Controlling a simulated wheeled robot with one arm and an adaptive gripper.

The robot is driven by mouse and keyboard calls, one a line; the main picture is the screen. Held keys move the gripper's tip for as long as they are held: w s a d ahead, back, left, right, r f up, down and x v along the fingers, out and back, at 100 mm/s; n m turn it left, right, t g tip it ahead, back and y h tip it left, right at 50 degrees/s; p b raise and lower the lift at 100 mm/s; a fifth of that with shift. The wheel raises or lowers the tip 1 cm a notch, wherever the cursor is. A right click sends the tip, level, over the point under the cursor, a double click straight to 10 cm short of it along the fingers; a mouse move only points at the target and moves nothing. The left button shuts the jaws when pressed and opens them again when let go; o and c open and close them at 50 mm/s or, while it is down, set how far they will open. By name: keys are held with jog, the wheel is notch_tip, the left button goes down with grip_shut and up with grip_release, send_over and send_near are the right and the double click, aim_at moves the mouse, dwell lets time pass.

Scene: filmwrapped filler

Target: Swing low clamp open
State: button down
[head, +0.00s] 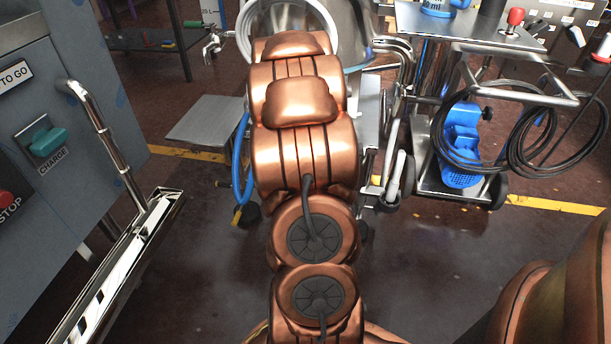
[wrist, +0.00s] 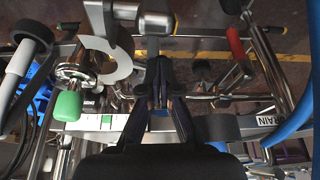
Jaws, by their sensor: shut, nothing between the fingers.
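My gripper (wrist: 160,100) is shut and empty in the wrist view, its dark fingers together over a cluster of metal pipes and fittings. Steel piping (wrist: 210,98) lies just right of the fingertips; I cannot tell whether they touch it. A round metal fitting (wrist: 75,72) with a green handle (wrist: 68,106) is to the left of the fingers. A red handle (wrist: 236,44) is to their upper right. I cannot clearly tell which fitting is the low clamp. In the head view my copper arm hides the gripper and much of the piping.
A wheeled steel cart with a blue pump (head: 461,140) and coiled black hose (head: 545,130) stands right. A grey control cabinet (head: 60,130) with a steel rail is at left. A blue hose (head: 240,165) hangs beside my arm. The floor at lower left centre is clear.

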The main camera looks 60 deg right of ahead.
jog(key=p+v, duration=0.3)
jog(key=v, duration=0.5)
jog(key=shift+r, duration=0.4)
jog(key=shift+s+a, duration=0.1)
jog(key=shift+s, duration=0.05)
jog(key=a+r+n+y+p, duration=0.3)
jog(key=a+r+n+p, duration=0.3)
jog(key=a+r+p, duration=1.45)
jog(key=s+a+r+n+g+p, duration=0.1)
jog(key=s+a+r+n+p, duration=0.2)
jog(key=s+a+r+p, duration=0.3)
jog(key=s+a+r+n+g+y+p, duration=0.1)
jog(key=s+a+r+n+p, duration=0.3)
jog(key=a+r, duration=1)
jog(key=s+r+g+p, duration=0.1)
jog(key=s+r+p, duration=0.1)
jog(key=s+r, duration=0.1)
jog(key=shift+s+g, duration=0.3)
jog(key=shift+s, duration=0.55)
